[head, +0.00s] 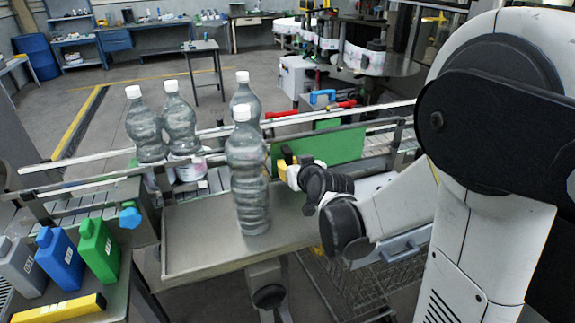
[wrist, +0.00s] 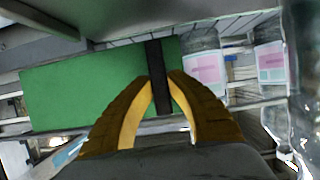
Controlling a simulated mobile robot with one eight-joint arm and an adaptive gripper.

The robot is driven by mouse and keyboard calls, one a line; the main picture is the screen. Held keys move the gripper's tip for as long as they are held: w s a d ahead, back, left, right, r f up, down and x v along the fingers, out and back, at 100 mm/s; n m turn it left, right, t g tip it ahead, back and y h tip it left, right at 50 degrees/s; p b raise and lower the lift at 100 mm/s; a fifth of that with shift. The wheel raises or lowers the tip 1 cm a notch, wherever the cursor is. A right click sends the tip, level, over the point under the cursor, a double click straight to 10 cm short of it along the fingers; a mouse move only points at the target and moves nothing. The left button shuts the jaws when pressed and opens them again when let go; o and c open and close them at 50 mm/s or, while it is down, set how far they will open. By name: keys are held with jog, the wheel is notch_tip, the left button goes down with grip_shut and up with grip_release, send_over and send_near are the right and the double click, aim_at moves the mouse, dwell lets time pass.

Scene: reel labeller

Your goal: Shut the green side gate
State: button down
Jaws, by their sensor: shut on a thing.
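The green side gate (head: 325,148) is a flat upright panel beside the conveyor, behind my gripper in the head view. In the wrist view the green panel (wrist: 85,88) fills the left and middle, with a dark upright bar (wrist: 155,62) at its right end. My gripper (head: 287,164) has yellow fingers. In the wrist view the fingers (wrist: 160,82) are closed on the dark bar from both sides. In the head view my arm and wrist hide part of the area right of the gate. I cannot tell whether the gate is fully closed.
A clear bottle (head: 247,180) stands on the metal tray (head: 190,250), just left of my gripper. More bottles (head: 180,125) stand on the conveyor behind. A wire basket (head: 345,285) is below my arm.

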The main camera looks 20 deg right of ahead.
jog(key=shift+d, duration=0.2)
jog(key=c, duration=1.3)
grip_release()
jog(key=shift+a, duration=0.1)
jog(key=v, duration=1.2)
